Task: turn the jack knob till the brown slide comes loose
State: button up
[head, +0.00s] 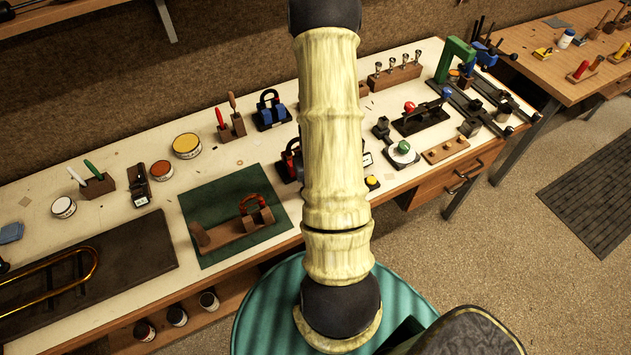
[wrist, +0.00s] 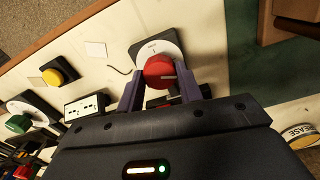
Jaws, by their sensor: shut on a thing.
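In the wrist view a round red knob (wrist: 158,70) with a pale pointer line stands on a white dial plate (wrist: 148,48) with a dark base. My gripper (wrist: 160,88) has one finger on each side of the knob and is shut on it. More red shows just below the knob between the fingers, mostly hidden by my gripper. In the head view my arm hides the knob and my gripper. On the green mat (head: 205,192) lies a brown wooden piece (head: 228,233) with a red-handled part. I cannot tell which thing is the brown slide.
A yellow button (wrist: 54,77), a white socket box (wrist: 85,107) and a green knob (wrist: 18,123) are left of the dial in the wrist view. A grease tin (wrist: 300,137) is at lower right. A brass slide (head: 75,280) lies on a dark board at the left.

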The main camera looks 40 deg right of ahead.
jog(key=o, duration=1)
notch_tip(320, 180, up, 17)
jog(key=shift+r+b, duration=0.2)
jog(key=shift+b, duration=0.7)
jog(key=shift+a, duration=0.15)
